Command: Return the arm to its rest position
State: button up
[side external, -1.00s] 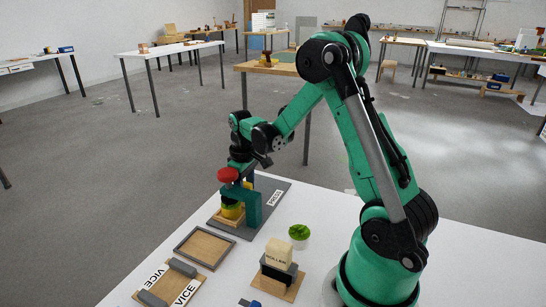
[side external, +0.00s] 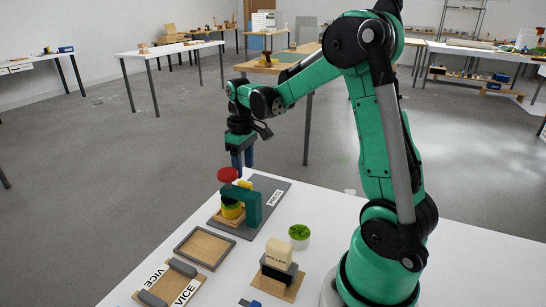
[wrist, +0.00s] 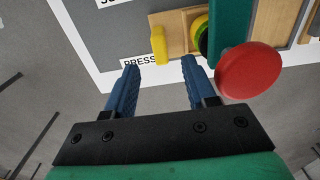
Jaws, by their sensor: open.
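My green arm stands at the right of the white table. My gripper (side external: 241,160) is raised above the press station at the table's far side. In the wrist view my gripper (wrist: 160,75) shows two blue fingers, apart with nothing between them. The press is a teal frame (side external: 254,209) with a red knob (side external: 228,175), below and in front of the fingers. The red knob (wrist: 251,70) also shows in the wrist view, right of the fingers. A yellow-green round piece (side external: 232,211) sits under the press. A yellow block (wrist: 158,45) lies beside it.
The air above the table around the gripper is free. Other tables stand far behind.

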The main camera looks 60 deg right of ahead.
jog(key=shift+r, duration=0.25)
jog(key=w+a+r+t+h, duration=0.1)
jog(key=w+a+r+t, duration=0.15)
jog(key=a+r, duration=0.2)
jog(key=s+a+t+y, duration=0.1)
jog(key=s+a+t, duration=0.3)
jog(key=s+a, duration=0.3)
jog(key=a, duration=0.4)
jog(key=shift+s+a+r+t, duration=0.15)
jog(key=shift+s+a+t, duration=0.2)
jog(key=shift+s, duration=0.05)
